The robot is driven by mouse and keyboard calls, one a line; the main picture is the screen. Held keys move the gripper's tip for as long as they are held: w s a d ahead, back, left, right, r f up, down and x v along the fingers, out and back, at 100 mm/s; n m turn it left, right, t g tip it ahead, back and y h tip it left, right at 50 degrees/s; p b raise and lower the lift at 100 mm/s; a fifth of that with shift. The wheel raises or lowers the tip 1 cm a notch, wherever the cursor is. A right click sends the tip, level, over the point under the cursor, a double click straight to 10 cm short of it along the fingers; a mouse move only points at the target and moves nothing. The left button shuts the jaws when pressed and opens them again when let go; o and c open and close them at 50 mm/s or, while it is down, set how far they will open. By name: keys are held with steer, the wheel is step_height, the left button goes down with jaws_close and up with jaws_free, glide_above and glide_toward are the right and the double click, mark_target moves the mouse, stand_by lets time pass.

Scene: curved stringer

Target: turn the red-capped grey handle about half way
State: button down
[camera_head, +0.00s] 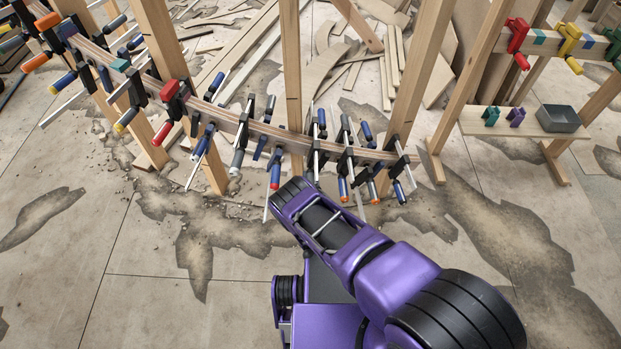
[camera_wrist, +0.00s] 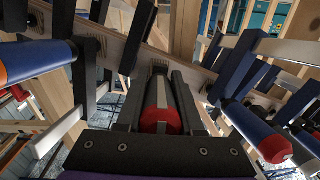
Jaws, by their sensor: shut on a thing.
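In the wrist view the grey handle (camera_wrist: 158,88) with its round red cap (camera_wrist: 160,121) lies in the middle, cap towards the camera. My gripper (camera_wrist: 160,95) has one dark finger on each side of the handle and is shut on it. The handle belongs to a clamp on the curved wooden stringer (camera_head: 262,128). In the head view my purple arm reaches up to the stringer, and its end hides the fingers and the gripped handle. How far the handle is turned cannot be told.
A blue handle with an orange end (camera_wrist: 32,62) is close on the left in the wrist view; a blue handle with a red end (camera_wrist: 258,132) is on the right. Several clamps crowd the stringer. Wooden posts (camera_head: 292,75) stand behind. The front floor is open.

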steer(key=m, duration=0.3)
steer(key=shift+y, duration=0.3)
steer(key=m+y, duration=0.1)
steer(key=m, duration=0.2)
steer(key=shift+a+r+m, duration=0.1)
steer(key=shift+a+m, duration=0.05)
steer(key=shift+m, duration=0.15)
steer(key=m, duration=0.3)
steer(key=m+y, duration=0.1)
steer(key=m, duration=0.1)
steer(key=shift+a+r+m+t, duration=0.2)
steer(key=shift+r+m+t, duration=0.1)
steer(key=shift+t, duration=0.1)
steer(key=c, duration=0.5)
jaws_free()
steer(key=shift+c, duration=0.2)
steer(key=shift+f, duration=0.1)
